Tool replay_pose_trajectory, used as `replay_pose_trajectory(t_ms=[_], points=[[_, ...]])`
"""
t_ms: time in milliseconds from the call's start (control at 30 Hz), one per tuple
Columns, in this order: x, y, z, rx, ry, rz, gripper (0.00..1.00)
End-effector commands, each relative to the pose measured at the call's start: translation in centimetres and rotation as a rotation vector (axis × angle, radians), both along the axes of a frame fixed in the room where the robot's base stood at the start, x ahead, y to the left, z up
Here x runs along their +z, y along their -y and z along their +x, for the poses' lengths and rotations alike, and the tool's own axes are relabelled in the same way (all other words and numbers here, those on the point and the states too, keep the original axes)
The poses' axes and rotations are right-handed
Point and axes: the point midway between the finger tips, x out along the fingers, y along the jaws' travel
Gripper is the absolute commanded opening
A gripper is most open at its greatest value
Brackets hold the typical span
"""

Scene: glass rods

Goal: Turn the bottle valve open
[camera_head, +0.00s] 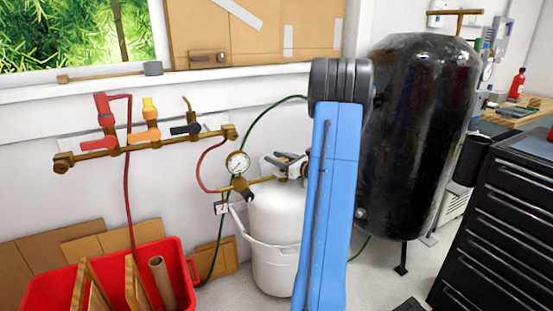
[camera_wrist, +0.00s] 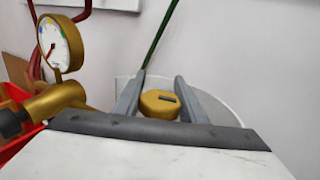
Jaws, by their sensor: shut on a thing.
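The white gas bottle (camera_head: 284,215) stands against the wall in the head view, with brass fittings and a pressure gauge (camera_head: 238,163) on its left side. In the head view my gripper (camera_head: 286,164) is at the bottle's top, partly hidden by my blue arm, and I cannot make out the knob there. The gauge also shows in the wrist view (camera_wrist: 61,44).
A brass manifold (camera_head: 150,144) with red, orange and black handles is on the wall at left. A red bin (camera_head: 178,262) holding wood pieces stands below it. A large black tank (camera_head: 415,135) and a black drawer cabinet (camera_head: 505,215) are at right. Hoses run beside the bottle.

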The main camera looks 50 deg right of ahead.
Motion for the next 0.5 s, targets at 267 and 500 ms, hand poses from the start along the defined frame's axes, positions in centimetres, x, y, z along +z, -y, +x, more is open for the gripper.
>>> replay_pose_trajectory(t_ms=[267, 500], points=[[0.03, -0.22, -0.03, 0.059, -0.001, 0.0, 0.14], [0.02, -0.23, -0.04, 0.058, -0.001, 0.0, 0.41]])
